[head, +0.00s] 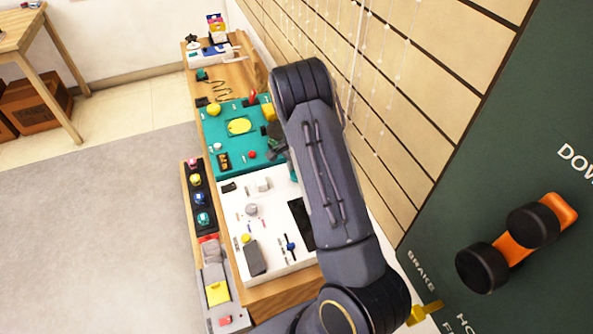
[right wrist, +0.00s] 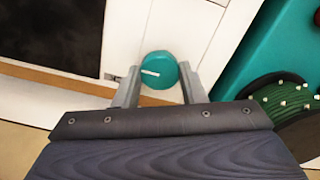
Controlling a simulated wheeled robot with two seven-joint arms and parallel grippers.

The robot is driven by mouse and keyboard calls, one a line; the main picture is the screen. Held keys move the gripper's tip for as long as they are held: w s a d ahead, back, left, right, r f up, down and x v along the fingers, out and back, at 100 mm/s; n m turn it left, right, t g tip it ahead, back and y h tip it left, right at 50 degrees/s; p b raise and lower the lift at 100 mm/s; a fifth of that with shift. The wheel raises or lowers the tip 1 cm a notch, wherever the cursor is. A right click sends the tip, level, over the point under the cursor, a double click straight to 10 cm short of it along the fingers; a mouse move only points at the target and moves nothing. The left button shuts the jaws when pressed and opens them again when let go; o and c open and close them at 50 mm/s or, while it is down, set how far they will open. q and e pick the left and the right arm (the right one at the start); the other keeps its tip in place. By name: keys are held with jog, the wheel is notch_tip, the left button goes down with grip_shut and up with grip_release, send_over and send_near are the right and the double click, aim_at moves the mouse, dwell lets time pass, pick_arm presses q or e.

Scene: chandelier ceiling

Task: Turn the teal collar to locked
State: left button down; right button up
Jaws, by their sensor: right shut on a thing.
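The teal collar (right wrist: 160,71) is a round cap with a short white line on top, seen in the right wrist view. The line runs nearly left to right in that picture, with its left end at the middle of the cap's left side. My right gripper (right wrist: 158,82) is shut on the collar, one finger on each side of it. The collar sits by a white panel (right wrist: 120,50). No locked marking is readable. My left gripper is in neither view.
A teal board (head: 222,150) with several fittings lies beyond the white panel (head: 270,220) on a wooden bench. A green drum with white pegs (right wrist: 285,105) stands close to my right gripper. A dark green board (head: 500,150) with an orange lever (head: 560,208) rises at right.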

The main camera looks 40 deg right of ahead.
jog(key=o, duration=1)
notch_tip(320, 180, up, 8)
jog(key=shift+f, duration=0.1)
dwell(0.4)
